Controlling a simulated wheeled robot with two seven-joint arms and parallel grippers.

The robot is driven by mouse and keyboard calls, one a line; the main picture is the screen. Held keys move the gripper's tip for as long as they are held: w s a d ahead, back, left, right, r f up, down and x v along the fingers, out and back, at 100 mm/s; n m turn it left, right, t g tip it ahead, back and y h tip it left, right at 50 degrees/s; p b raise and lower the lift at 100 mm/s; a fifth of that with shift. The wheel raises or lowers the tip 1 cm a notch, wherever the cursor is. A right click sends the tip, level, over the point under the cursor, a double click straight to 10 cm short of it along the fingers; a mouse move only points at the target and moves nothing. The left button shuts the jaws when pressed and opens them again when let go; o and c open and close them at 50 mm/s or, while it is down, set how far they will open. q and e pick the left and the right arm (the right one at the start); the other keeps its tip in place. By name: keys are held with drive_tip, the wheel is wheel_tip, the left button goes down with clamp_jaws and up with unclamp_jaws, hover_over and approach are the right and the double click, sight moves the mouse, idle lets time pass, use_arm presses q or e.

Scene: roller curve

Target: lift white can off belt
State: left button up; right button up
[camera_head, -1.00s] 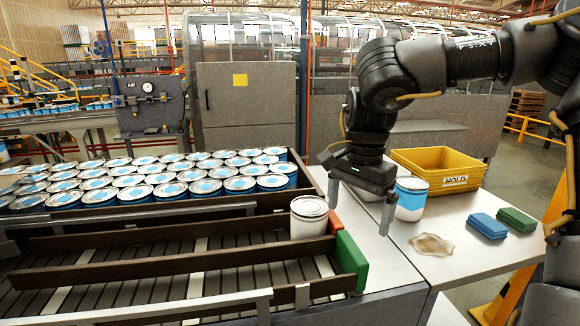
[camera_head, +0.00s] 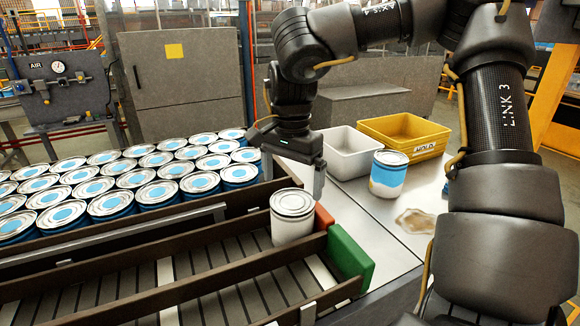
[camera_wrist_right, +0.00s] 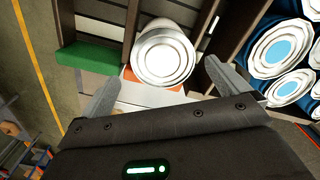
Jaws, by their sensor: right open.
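The white can (camera_head: 292,215) stands upright at the end of a belt lane, against a red stop block (camera_head: 323,217). It has a silver lid and a plain white side. My right gripper (camera_head: 296,184) is open, just behind and above the can in the head view. In the right wrist view the can (camera_wrist_right: 163,54) sits between and beyond the two spread fingers (camera_wrist_right: 168,85), apart from both. My left gripper is not in view.
Many blue-lidded cans (camera_head: 120,180) fill the lane at left. A green block (camera_head: 350,257) ends the near lane. On the table are a white bin (camera_head: 345,160), a yellow HOLD bin (camera_head: 425,153), a blue-and-white can (camera_head: 388,178) and a tan spill (camera_head: 415,221).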

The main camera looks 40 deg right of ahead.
sight(292, 202)
wheel_tip(292, 202, down, 7)
drive_tip(key=shift+w+d+f+p, duration=0.1)
drive_tip(key=shift+d+p, duration=0.05)
drive_tip(key=shift+p, duration=0.5)
drive_tip(key=shift+f, duration=0.35)
drive_tip(key=shift+w+f, duration=0.1)
drive_tip(key=shift+f, duration=0.35)
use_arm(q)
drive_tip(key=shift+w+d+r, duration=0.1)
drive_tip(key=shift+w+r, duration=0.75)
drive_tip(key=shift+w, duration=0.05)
use_arm(e)
drive_tip(key=shift+r, duration=0.1)
drive_tip(key=c, duration=0.9)
use_arm(q)
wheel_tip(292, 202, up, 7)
drive_tip(key=p, duration=0.7)
use_arm(e)
drive_tip(key=shift+r, duration=5.5)
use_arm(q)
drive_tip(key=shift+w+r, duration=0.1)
